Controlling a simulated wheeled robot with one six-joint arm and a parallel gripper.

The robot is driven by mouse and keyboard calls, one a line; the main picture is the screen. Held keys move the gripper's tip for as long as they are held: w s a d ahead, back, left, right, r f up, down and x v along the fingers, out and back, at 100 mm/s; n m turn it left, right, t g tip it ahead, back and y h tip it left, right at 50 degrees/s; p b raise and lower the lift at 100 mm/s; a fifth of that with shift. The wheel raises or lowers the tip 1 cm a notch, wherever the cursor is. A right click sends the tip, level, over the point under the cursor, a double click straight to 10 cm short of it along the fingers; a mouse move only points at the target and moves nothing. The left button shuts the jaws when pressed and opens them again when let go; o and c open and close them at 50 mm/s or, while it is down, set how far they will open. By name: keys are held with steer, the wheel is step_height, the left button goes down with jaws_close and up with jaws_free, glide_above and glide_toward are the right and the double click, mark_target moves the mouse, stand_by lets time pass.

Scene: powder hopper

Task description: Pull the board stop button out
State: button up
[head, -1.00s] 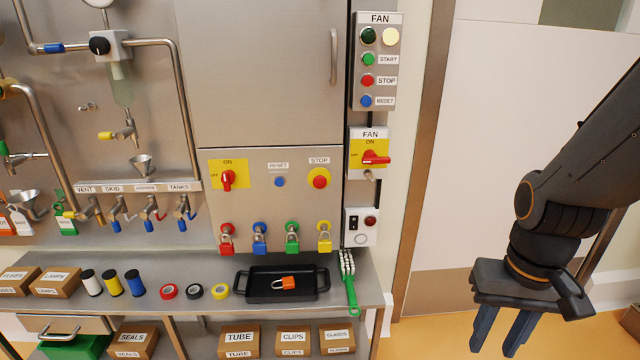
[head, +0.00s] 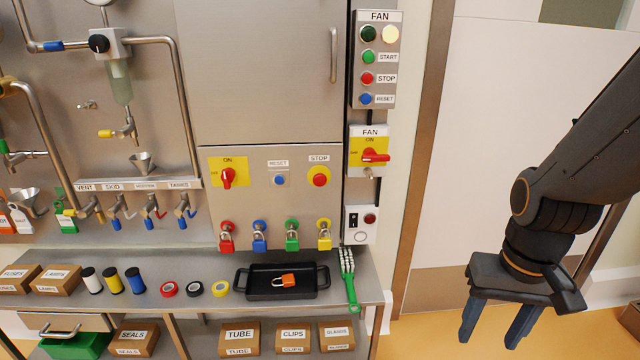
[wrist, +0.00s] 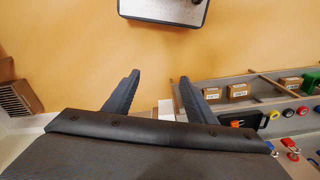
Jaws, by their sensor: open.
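The board stop button (head: 319,177) is a red mushroom button on a round yellow plate under the STOP label, on the steel board's lower panel in the head view. Whether it is pressed in or out cannot be told at this size. My gripper (head: 489,334) hangs low at the right of the head view, well away from the board and to the right of the bench. Its two fingers are apart and empty. The wrist view shows the open fingers (wrist: 158,90) over the floor. The stop button cannot be made out there.
Left of the button are a blue reset button (head: 280,180) and a red rotary switch (head: 227,177). Several padlocks hang below. The bench (head: 215,262) holds a black tray (head: 250,293) with an orange padlock and a green brush (head: 350,290). The fan control box (head: 373,60) is upper right.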

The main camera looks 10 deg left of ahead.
steer(key=w+a+t+p, duration=0.2)
steer(key=w+a, duration=0.2)
steer(key=w, duration=0.4)
steer(key=w+a+t+p, duration=0.15)
steer(key=w+a, duration=0.25)
steer(key=w, duration=0.4)
steer(key=t+y+p, duration=0.5)
steer(key=t+p, duration=0.3)
steer(key=t, duration=0.6)
glide_toward(320, 182)
steer(key=shift+g, duration=0.25)
steer(key=shift+r+p+x, duration=0.2)
steer(key=shift+p+x, duration=0.8)
steer(key=shift+x, duration=2.9)
